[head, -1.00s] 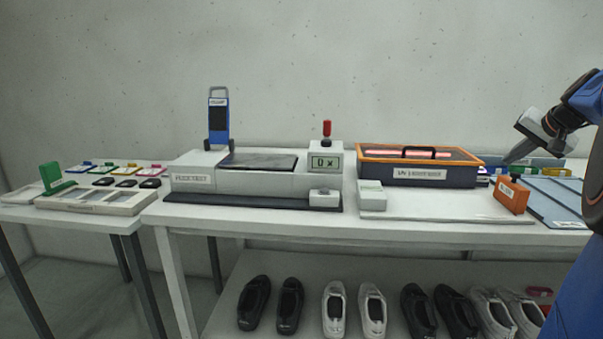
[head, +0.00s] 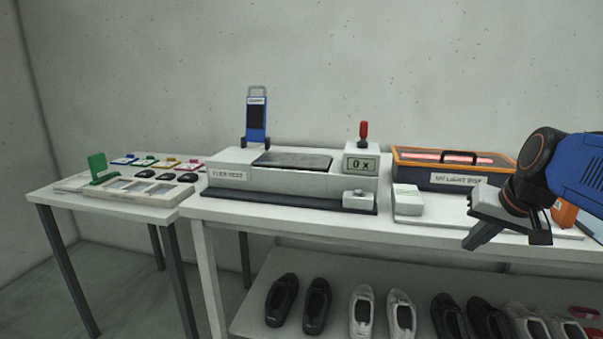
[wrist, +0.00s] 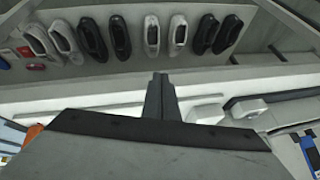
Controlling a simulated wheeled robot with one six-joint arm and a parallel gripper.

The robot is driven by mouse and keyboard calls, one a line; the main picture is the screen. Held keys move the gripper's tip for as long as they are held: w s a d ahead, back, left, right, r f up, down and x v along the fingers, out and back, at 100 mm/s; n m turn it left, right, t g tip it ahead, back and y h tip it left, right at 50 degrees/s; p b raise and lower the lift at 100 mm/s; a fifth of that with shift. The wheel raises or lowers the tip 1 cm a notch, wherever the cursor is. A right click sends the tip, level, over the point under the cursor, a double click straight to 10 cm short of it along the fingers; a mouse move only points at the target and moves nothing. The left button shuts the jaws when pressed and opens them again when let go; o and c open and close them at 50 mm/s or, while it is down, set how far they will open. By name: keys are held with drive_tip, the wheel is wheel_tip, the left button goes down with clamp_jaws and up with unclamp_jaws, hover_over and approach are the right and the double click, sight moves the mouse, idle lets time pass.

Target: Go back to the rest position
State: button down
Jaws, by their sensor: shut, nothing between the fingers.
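My gripper (head: 484,236) hangs in front of the main table's front edge at the right of the head view, fingers pointing down and to the left. It is shut and holds nothing. In the wrist view the closed fingers (wrist: 161,88) point toward the shoe shelf.
Several pairs of shoes (head: 282,300) stand on the shelf below. A side table (head: 110,208) at left holds a tray and coloured cards.

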drive_tip(key=s+a+f+n, duration=0.2)
drive_tip(key=s+a+f, duration=0.2)
drive_tip(key=s+f, duration=0.2)
drive_tip(key=s+a+f+n+g, duration=0.1)
drive_tip(key=s+a+f+n, duration=0.1)
drive_tip(key=s+a+f, duration=0.2)
drive_tip(key=s+f, duration=0.3)
drive_tip(key=s, duration=0.2)
drive_tip(key=shift+s, duration=0.2)
